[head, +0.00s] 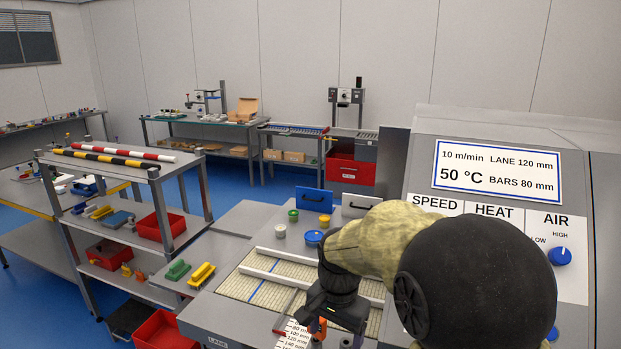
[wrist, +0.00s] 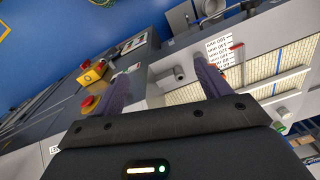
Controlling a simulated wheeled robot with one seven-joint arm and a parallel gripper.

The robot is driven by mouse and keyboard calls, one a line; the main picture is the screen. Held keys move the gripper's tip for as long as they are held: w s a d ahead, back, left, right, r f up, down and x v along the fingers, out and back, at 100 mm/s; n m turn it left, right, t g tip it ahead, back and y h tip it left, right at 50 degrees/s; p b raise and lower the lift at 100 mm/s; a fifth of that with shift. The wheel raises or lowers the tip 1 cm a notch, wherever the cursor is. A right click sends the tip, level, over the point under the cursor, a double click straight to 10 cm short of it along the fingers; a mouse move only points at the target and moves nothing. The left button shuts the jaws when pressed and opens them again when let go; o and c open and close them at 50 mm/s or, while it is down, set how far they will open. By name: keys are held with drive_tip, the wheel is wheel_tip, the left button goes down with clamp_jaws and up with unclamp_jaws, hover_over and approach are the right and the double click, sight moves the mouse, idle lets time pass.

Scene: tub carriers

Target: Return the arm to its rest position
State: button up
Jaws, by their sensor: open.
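My arm reaches over the front of the machine in the head view, and my gripper (head: 318,326) hangs low near the ruled scale plate at the machine's front. In the wrist view my gripper (wrist: 165,80) shows two dark fingers spread wide, with nothing between them. The machine's panel (head: 497,172) with its printed sign stands to the right. The fingertips are hidden by the arm in the head view.
The belt lane (head: 270,285) has pale rails across it. Small tubs, including a blue-lidded one (head: 313,237), stand behind it. A shelf cart (head: 110,165) stands further left. A red emergency button (wrist: 90,103) shows in the wrist view.

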drive_tip(key=s+d+f+n+t, duration=0.1)
drive_tip(key=s+d+f+n, duration=0.1)
drive_tip(key=s+d, duration=0.3)
drive_tip(key=s+d+f+n+t, duration=0.1)
drive_tip(key=s+d+f+n, duration=0.2)
drive_tip(key=s+d+n, duration=0.1)
drive_tip(key=shift+s+d+f+n, duration=0.3)
drive_tip(key=shift+s+d, duration=0.4)
drive_tip(key=shift+s, duration=0.4)
